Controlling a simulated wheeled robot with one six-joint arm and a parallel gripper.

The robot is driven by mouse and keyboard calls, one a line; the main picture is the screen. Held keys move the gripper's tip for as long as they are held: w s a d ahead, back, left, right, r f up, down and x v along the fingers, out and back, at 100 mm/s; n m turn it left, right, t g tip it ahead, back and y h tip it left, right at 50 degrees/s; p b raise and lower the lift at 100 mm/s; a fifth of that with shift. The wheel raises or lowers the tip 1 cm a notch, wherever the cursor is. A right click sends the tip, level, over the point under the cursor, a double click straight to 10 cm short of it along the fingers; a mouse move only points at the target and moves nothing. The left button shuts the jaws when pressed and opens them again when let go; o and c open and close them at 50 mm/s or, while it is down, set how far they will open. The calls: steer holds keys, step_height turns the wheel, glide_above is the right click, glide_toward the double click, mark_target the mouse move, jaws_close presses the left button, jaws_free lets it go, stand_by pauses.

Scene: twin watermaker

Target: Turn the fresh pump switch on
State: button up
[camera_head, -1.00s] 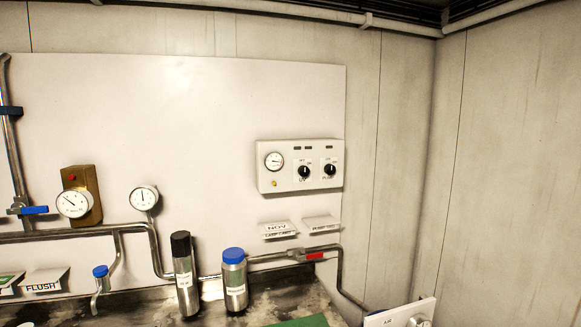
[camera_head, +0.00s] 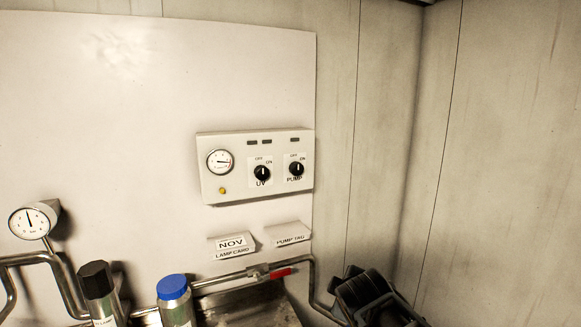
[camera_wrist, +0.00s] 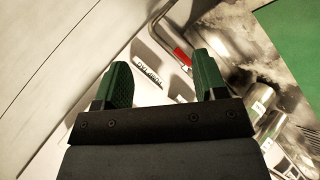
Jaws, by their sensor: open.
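A white control box (camera_head: 256,190) hangs on the white wall panel in the head view. It carries a gauge (camera_head: 220,162), a UV knob (camera_head: 262,173) and, at its right, a black knob labelled PUMP (camera_head: 296,169) with OFF and ON marks. The pump knob's white pointer stands about upright; I cannot tell its exact setting. My gripper (camera_wrist: 160,85) is open and empty in the wrist view, its two green fingers apart. In the head view my dark arm end (camera_head: 370,298) is at the lower right, below and right of the box, apart from it.
Card holders for LAMP CARD (camera_head: 231,244) and PUMP TAG (camera_head: 288,236) are below the box. A pipe with a red-handled valve (camera_head: 281,272) runs under them. A blue-capped bottle (camera_head: 174,290) and a black-capped bottle (camera_head: 96,282) stand at lower left. The right wall is bare.

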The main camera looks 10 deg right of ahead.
mark_target(298, 169)
steer(key=w+a+r+n+t+y+p, duration=0.1)
steer(key=w+a+r+n+t+y, duration=0.25)
steer(key=r+n, duration=0.85)
steer(key=w+r+n+t+y+p, duration=0.15)
steer(key=w+r+n+t, duration=0.5)
steer(key=n, duration=1.05)
steer(key=shift+n+g+y, duration=0.3)
steer(key=shift+g+y, duration=0.1)
steer(key=shift+g, duration=0.5)
steer(key=w, duration=0.4)
steer(key=w+a+r+p, duration=0.1)
steer(key=w, duration=0.4)
steer(key=w+a+r, duration=0.1)
steer(key=w, duration=0.3)
steer(key=shift+w+p, duration=0.3)
steer(key=c, duration=0.9)
